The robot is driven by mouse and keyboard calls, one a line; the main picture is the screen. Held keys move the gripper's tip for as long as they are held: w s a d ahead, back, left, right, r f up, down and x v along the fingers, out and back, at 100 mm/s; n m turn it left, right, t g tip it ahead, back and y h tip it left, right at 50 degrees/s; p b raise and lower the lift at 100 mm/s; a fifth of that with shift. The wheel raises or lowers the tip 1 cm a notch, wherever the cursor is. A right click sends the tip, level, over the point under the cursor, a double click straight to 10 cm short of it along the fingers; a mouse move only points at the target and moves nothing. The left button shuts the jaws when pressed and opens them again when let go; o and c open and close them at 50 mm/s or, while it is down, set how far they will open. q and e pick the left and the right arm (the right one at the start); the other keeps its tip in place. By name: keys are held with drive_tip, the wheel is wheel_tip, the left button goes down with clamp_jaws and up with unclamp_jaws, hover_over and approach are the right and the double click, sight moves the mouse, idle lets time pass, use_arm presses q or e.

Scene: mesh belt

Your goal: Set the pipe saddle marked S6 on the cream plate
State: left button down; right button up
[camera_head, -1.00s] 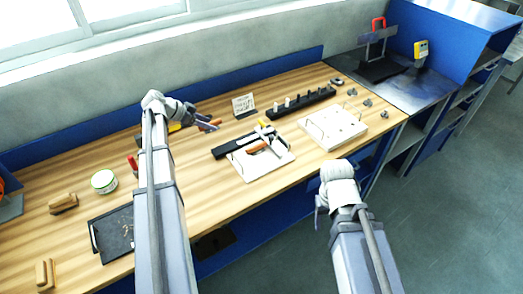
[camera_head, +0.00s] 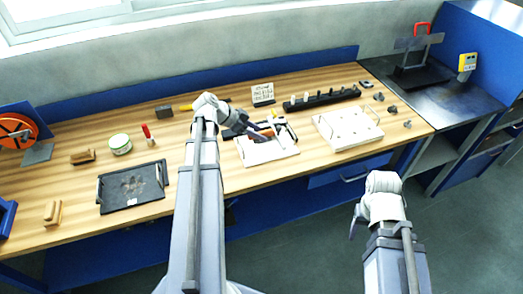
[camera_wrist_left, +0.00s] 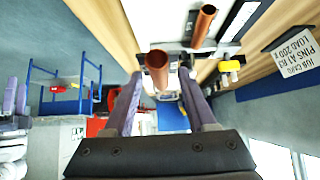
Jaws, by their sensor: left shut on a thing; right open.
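Two pale plates lie on the bench: one (camera_head: 262,155) at mid-bench with a black bar and tools on it, the other (camera_head: 345,130) to its right with thin pegs. Several small grey pieces (camera_head: 391,109) lie right of the pegged plate; no S6 mark is readable, so I cannot tell which is the saddle. My left gripper (camera_head: 262,132) is over the mid-bench plate, shut on a copper pipe (camera_wrist_left: 156,65), seen near end-on. A second copper pipe (camera_wrist_left: 203,25) is beyond it. My right gripper (camera_head: 353,222) is open, in front of the bench, away from the plates.
A job card (camera_head: 263,93) and a black rack of pegs (camera_head: 322,99) stand behind the plates. A black tray (camera_head: 133,188), a green-labelled tin (camera_head: 120,144) and wooden blocks (camera_head: 82,157) are at left. A dark side surface (camera_head: 430,92) holds a red-handled stand.

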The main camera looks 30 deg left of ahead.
use_arm(q)
wheel_tip(320, 180, down, 4)
drive_tip(key=b, duration=0.3)
drive_tip(key=shift+f, duration=0.25)
drive_tip(key=shift+f+b, duration=0.1)
drive_tip(key=shift+b, duration=0.2)
wheel_tip(320, 180, down, 4)
drive_tip(key=b, duration=0.3)
drive_tip(key=shift+r, duration=0.25)
drive_tip(key=shift+f+b, duration=0.15)
drive_tip(key=shift+b, duration=0.3)
drive_tip(key=shift+c, duration=1)
unclamp_jaws()
